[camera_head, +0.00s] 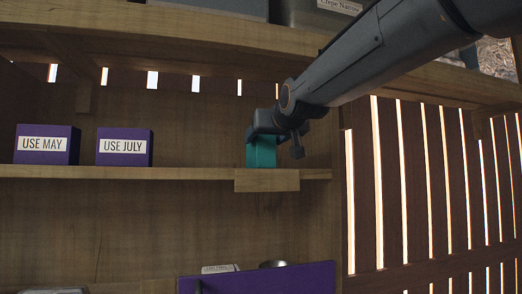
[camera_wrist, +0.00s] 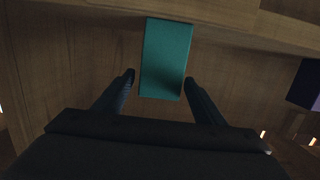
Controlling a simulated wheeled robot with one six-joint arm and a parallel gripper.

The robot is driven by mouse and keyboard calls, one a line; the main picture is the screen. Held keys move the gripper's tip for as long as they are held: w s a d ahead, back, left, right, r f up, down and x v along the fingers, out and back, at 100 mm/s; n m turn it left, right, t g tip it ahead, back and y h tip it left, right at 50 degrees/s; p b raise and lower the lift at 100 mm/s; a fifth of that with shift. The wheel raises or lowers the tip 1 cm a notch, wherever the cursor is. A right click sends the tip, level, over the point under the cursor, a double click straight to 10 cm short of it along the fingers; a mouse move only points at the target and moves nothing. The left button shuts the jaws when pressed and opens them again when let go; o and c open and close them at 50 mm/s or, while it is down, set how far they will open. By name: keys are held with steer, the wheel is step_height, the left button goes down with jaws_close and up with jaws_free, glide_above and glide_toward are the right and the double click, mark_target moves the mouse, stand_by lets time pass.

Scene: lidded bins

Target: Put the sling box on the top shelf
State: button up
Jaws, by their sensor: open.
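A teal box (camera_head: 262,153) stands on the middle shelf (camera_head: 130,172), near its right end. No label on it is readable, so I cannot tell whether it is the sling box. My gripper (camera_head: 275,143) is at this box, partly covering it. In the wrist view my gripper (camera_wrist: 159,78) is open, with one finger on each side of the near part of the teal box (camera_wrist: 165,55). Small gaps seem to show between fingers and box. The top shelf (camera_head: 180,28) runs above, with a grey-green bin (camera_head: 300,14) marked "Crepe Narrow" on it.
Purple boxes labelled "USE MAY" (camera_head: 47,145) and "USE JULY" (camera_head: 124,147) stand left on the middle shelf. A purple panel (camera_head: 265,279) is below. A slatted wall (camera_head: 430,190) is at right. The shelf between the purple and teal boxes is clear.

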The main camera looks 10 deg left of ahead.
steer(key=b+v, duration=0.3)
steer(key=v, duration=0.4)
stand_by(0.4)
steer(key=shift+a, duration=0.1)
